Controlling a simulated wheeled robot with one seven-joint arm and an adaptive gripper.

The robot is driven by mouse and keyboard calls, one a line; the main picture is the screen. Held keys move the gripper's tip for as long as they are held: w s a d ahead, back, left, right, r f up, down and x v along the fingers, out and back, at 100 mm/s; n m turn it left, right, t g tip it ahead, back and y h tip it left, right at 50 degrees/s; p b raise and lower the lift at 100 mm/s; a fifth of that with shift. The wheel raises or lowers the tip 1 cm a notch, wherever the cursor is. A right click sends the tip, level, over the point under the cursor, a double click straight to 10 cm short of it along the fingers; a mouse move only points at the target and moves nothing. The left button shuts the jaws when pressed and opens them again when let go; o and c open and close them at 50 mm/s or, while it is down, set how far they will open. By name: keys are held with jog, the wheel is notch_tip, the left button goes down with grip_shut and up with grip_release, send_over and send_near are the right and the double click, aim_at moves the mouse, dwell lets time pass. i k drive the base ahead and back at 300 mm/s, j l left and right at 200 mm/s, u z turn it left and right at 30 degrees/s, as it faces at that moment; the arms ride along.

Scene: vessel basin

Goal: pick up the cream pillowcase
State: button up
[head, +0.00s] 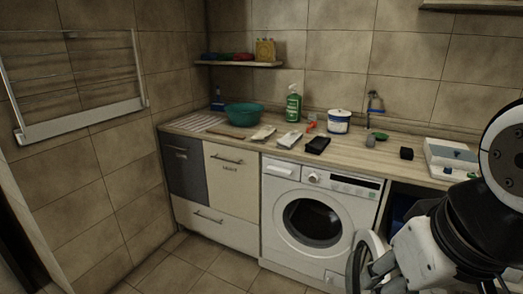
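Two small pale folded cloths lie on the wooden counter. The left one (264,132) is cream-coloured, and the right one (289,139) is pale with a greyish top. Either might be the cream pillowcase; I cannot tell which at this size. My gripper (374,272) is low at the bottom right, in front of the washing machine's right side, well apart from both cloths. Its fingers are small and partly cut off by the lower edge, so whether they are open is unclear.
A teal basin (243,114), green spray bottle (293,106), black item (317,145) and white tub (339,121) crowd the counter (341,154). A scale-like white device (451,158) stands at right. The washing machine (318,213) is below. Floor at lower left is clear.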

aim_at(266, 133)
jog(key=i, duration=2.7)
jog(key=j+u, duration=0.05)
jog(key=j, duration=0.1)
